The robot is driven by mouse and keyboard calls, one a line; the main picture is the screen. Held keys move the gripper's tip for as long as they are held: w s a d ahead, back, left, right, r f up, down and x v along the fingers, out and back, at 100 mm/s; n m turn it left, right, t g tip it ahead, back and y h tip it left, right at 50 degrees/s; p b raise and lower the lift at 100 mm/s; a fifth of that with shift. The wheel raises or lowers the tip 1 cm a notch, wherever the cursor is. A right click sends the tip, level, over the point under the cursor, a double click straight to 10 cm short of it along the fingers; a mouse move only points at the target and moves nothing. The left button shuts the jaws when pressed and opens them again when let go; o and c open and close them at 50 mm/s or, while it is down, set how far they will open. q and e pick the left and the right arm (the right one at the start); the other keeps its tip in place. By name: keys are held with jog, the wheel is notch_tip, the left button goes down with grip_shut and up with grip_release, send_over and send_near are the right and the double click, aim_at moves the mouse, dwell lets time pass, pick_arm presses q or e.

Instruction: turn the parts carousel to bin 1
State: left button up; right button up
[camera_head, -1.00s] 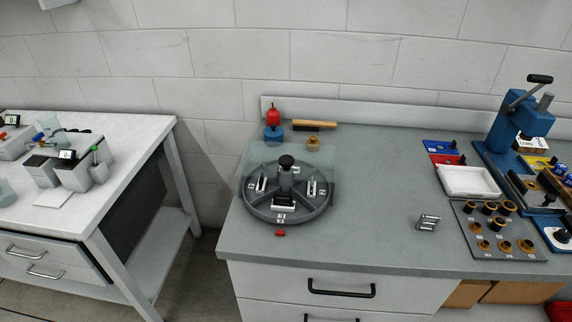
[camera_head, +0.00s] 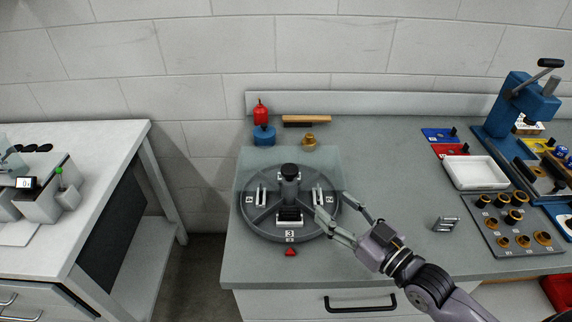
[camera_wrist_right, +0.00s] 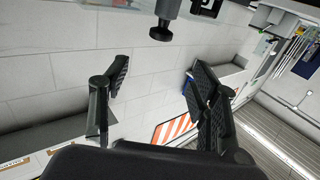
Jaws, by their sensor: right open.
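The round grey parts carousel (camera_head: 262,229) sits near the left end of the grey bench. A post with a black knob (camera_head: 289,171) rises from its middle. Label 3 faces the front, above a small red pointer (camera_head: 290,252) on the bench. Label 2 is on the right side; the left label is too small to read surely. A clear cover (camera_head: 256,160) lies over the rear part. My right gripper (camera_head: 333,205) is open and empty at the carousel's right front edge; I cannot tell whether it touches. Its spread fingers show in the right wrist view (camera_wrist_right: 158,82). My left gripper is out of view.
A red and blue bottle (camera_head: 263,126), a brush (camera_head: 306,121) and a brass piece (camera_head: 309,140) stand behind the carousel. To the right are metal pins (camera_head: 446,224), a white tray (camera_head: 475,173), a block of brass-coloured parts (camera_head: 492,227) and a blue press (camera_head: 506,105).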

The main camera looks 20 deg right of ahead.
aim_at(296, 174)
jog(key=p+x, duration=0.1)
jog(key=x, duration=0.9)
jog(key=shift+w+a+r+p, duration=0.1)
jog(key=shift+w+r+p, duration=0.1)
jog(key=shift+p, duration=0.15)
jog(key=x, duration=0.4)
jog(key=shift+w+f, duration=0.1)
jog(key=shift+f, duration=0.1)
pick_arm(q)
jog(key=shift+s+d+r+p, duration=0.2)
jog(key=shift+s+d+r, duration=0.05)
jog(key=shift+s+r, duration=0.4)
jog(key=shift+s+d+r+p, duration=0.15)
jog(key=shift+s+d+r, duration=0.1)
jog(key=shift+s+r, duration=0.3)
pick_arm(e)
jog(key=shift+x, duration=0.8)
jog(key=shift+c, duration=0.6)
jog(key=c, duration=0.5)
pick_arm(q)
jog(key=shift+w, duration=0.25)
pick_arm(e)
grip_shut()
